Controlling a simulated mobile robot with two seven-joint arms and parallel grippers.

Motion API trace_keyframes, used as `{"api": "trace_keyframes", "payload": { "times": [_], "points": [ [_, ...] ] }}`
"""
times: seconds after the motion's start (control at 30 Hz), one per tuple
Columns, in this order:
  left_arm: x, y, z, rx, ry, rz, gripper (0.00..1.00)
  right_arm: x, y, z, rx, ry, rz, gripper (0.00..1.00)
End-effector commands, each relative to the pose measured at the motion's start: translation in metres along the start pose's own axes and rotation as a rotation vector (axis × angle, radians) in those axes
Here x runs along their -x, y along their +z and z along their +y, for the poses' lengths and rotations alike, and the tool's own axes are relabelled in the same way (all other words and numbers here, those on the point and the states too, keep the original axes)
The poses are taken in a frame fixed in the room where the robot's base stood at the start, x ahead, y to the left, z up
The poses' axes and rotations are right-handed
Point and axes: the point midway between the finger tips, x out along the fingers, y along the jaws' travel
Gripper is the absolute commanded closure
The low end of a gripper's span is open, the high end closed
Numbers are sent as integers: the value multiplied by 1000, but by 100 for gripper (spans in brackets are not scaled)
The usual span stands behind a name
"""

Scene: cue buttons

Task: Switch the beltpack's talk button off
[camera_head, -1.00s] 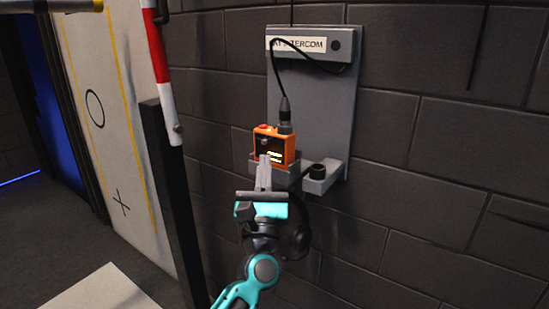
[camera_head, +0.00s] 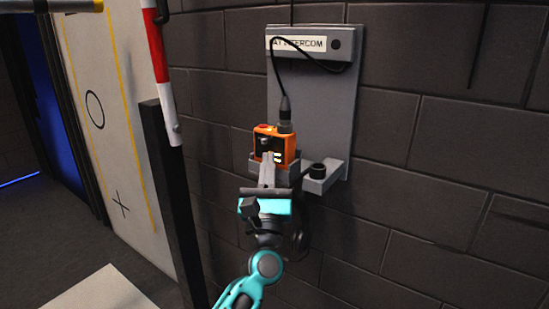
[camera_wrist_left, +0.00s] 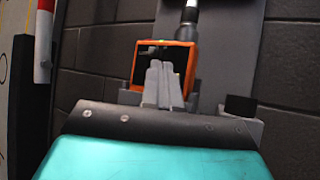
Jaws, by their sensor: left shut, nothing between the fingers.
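The orange beltpack (camera_head: 289,147) sits upright in a grey holder on the wall panel, with a cable plugged into its top. A small red part shows on its top left, and pale lit marks show on its dark front. The beltpack also shows in the left wrist view (camera_wrist_left: 191,59). My left gripper (camera_head: 266,158) is shut and empty, its fingertips in front of the beltpack's lower front face. In the left wrist view the fingertips (camera_wrist_left: 158,68) overlap the dark front; I cannot tell whether they touch it. The talk button cannot be made out clearly. My right gripper is not in view.
The grey intercom panel (camera_head: 325,105) is fixed to a dark block wall (camera_head: 440,140). A grey bracket with a black cup (camera_head: 318,170) juts out right of the beltpack. A red and white pole (camera_head: 158,70) and dark post (camera_head: 170,190) stand left.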

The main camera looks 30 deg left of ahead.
Motion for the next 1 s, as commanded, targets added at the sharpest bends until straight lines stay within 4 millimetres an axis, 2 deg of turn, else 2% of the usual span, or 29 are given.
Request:
{"api": "trace_keyframes", "payload": {
  "times": [0.33, 1.0],
  "points": [
    [-1, -1, -1, 0, 0, 1, 100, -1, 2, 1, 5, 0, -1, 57],
    [11, 7, 8, -1, 0, 1, 100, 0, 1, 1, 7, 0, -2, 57]
  ]
}}
